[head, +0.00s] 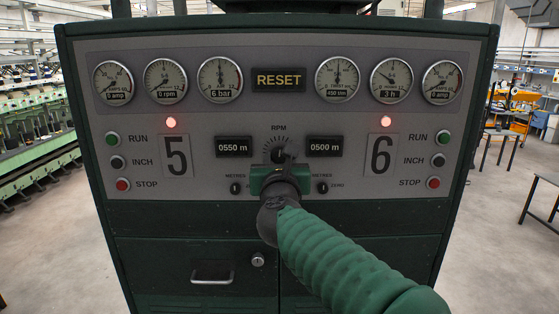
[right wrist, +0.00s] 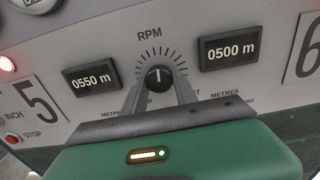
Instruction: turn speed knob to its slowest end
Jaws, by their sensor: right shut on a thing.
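The black RPM speed knob (right wrist: 158,78) sits in the middle of the grey panel, below a fan of dial marks. Its white pointer line points about straight up in the right wrist view. In the head view the knob (head: 279,155) is partly hidden by my right gripper (head: 279,166). The two grey fingers of that gripper (right wrist: 158,70) are shut on the knob, one on each side. My left gripper is in neither view.
Counters reading 0550 m (head: 234,147) and 0500 m (head: 324,147) flank the knob. Small metres switches (head: 236,188) sit below them. Run, inch and stop buttons (head: 122,184) are at both sides. Gauges and a RESET sign (head: 279,79) line the top. A drawer handle (head: 212,275) is below.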

